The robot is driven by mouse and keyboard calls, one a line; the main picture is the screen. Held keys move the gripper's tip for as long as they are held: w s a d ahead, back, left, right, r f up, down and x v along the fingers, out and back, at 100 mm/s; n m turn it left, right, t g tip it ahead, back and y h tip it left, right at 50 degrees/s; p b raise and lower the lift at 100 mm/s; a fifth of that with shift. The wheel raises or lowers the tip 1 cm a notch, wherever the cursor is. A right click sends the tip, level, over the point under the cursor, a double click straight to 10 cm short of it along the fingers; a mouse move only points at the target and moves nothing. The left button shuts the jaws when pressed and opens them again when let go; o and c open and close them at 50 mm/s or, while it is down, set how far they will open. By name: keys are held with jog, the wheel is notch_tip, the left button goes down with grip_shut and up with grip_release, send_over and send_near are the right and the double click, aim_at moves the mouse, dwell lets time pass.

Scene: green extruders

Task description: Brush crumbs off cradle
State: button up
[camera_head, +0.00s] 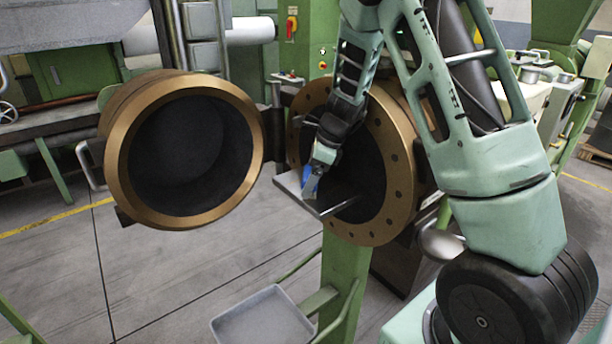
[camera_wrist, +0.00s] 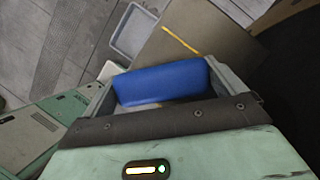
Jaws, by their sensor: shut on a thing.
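My gripper (camera_head: 318,166) is shut on a blue object, perhaps a brush handle (camera_head: 310,186), at the mouth of the open round chamber. The blue handle (camera_wrist: 160,82) lies between my fingers in the wrist view; any bristles are hidden. A flat grey plate, apparently the cradle (camera_head: 296,190), juts from the chamber mouth just below my gripper. In the wrist view the cradle (camera_wrist: 205,22) lies beyond the handle, with a thin yellow streak (camera_wrist: 182,41) on it. I cannot tell whether the handle touches the cradle, and crumbs are not clearly distinguishable.
The bronze-rimmed chamber (camera_head: 408,182) has a bolted flange around my arm. Its round door (camera_head: 117,165) hangs open to the left. A shallow grey tray (camera_head: 262,318) sits below the cradle, left of a green post (camera_head: 342,277). The floor at left is clear.

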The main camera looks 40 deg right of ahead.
jog(key=shift+w+d+r+h, duration=0.1)
jog(key=shift+d+r+h, duration=0.05)
jog(key=shift+d, duration=0.45)
jog(key=shift+w+d+r+h, duration=0.1)
jog(key=shift+d+h, duration=0.05)
jog(key=shift+d, duration=0.4)
jog(key=shift+s+a+f+m, duration=0.15)
jog(key=shift+a+f+m, duration=0.15)
jog(key=shift+a+f, duration=0.3)
jog(key=shift+w+a+r+p, duration=0.15)
jog(key=shift+w+a+p, duration=0.1)
jog(key=shift+p, duration=0.2)
jog(key=shift+d+r, duration=0.2)
jog(key=shift+d, duration=0.3)
jog(key=shift+d+r, duration=0.15)
jog(key=shift+d, duration=0.3)
jog(key=shift+w+r, duration=0.1)
jog(key=shift+w, duration=0.05)
jog(key=shift+r+p, duration=0.1)
jog(key=shift+p, duration=0.35)
jog(key=shift+w+a, duration=0.1)
jog(key=shift+a+f, duration=0.2)
jog(key=shift+f, duration=0.05)
jog(key=shift+a+f, duration=0.2)
jog(key=shift+a, duration=0.35)
